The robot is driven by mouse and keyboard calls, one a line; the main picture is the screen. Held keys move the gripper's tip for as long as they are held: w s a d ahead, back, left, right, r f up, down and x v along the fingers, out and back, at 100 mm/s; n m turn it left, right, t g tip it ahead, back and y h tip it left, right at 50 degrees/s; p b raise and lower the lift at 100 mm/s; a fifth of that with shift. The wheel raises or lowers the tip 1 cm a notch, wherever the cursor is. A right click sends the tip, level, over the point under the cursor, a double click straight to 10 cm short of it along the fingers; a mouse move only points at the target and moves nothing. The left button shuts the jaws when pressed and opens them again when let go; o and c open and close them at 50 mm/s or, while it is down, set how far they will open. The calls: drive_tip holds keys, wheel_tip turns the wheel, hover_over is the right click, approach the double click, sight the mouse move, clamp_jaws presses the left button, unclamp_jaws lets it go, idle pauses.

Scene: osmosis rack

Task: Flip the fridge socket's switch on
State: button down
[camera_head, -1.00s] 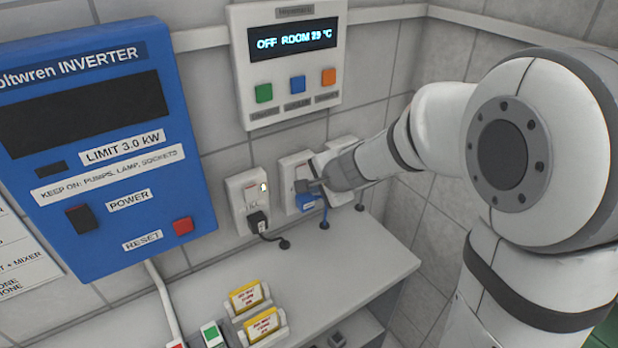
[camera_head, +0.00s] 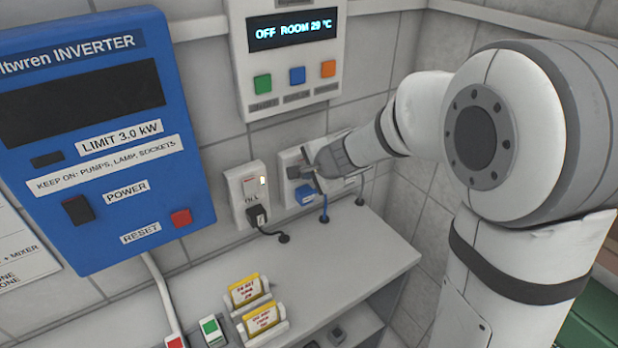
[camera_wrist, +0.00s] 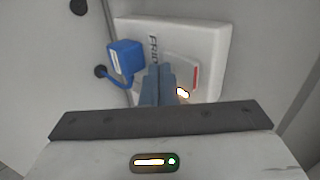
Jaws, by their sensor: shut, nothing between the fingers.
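The fridge socket (camera_head: 287,160) is a white wall plate, the middle one of three, with a blue plug (camera_head: 306,194) in its lower part. In the wrist view its plate (camera_wrist: 207,38) shows part of a "FRID" label, the blue plug (camera_wrist: 125,58) and a switch with a red edge (camera_wrist: 194,77). A small yellow-white light (camera_wrist: 183,93) glows beside the fingers. My gripper (camera_head: 308,168) is shut and empty, with its fingertips (camera_wrist: 160,70) in front of the plate, beside the switch. The fingers hide part of the plate and label; contact cannot be told.
The left socket (camera_head: 236,192) has a black plug and a lit light. A third socket lies mostly behind my gripper. A control panel (camera_head: 340,45) reading "OFF ROOM 29 °C" hangs above. The blue inverter (camera_head: 175,120) is at left; a grey shelf top (camera_head: 365,250) lies below.

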drive_tip(key=shift+r+p, duration=0.75)
drive_tip(key=shift+r, duration=0.2)
drive_tip(key=s+d+f+p+v, duration=0.1)
drive_tip(key=v, duration=1.2)
drive_tip(key=shift+s+f, duration=0.2)
drive_tip(key=shift+f, duration=0.1)
drive_tip(key=f+b, duration=0.1)
drive_tip(key=b, duration=0.4)
drive_tip(key=shift+s+f, duration=0.15)
drive_tip(key=shift+f, duration=0.15)
